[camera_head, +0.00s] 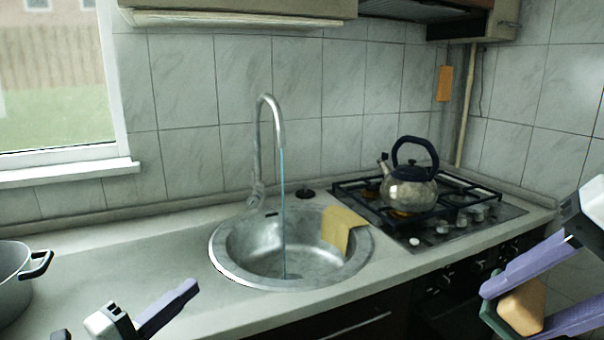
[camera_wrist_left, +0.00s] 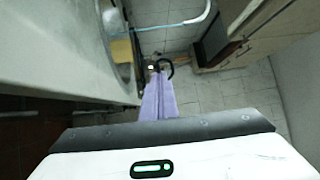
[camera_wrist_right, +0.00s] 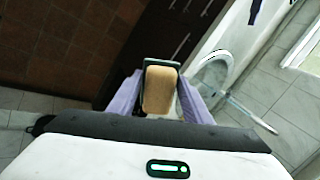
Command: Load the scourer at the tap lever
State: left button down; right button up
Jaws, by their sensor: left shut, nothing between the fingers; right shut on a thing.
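The scourer (camera_head: 522,305), a tan sponge with a dark green side, is held between the purple fingers of my right gripper (camera_head: 512,312) at the lower right, in front of the stove. In the right wrist view the scourer (camera_wrist_right: 159,90) sits between both fingers. The tap (camera_head: 264,140) rises behind the round sink, with its lever (camera_head: 257,190) low on its stem. A thin blue water stream (camera_head: 283,200) falls from the spout into the sink (camera_head: 240,277). My left gripper (camera_head: 190,290) is shut and empty at the lower left, over the counter front; its fingers meet in the left wrist view (camera_wrist_left: 158,90).
A kettle (camera_head: 409,188) stands on the gas stove (camera_head: 480,218). A grey pot (camera_head: 10,280) is at the far left. A black plug (camera_head: 305,194) lies behind the sink.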

aim_at(254, 191)
jog(key=i, duration=1.2)
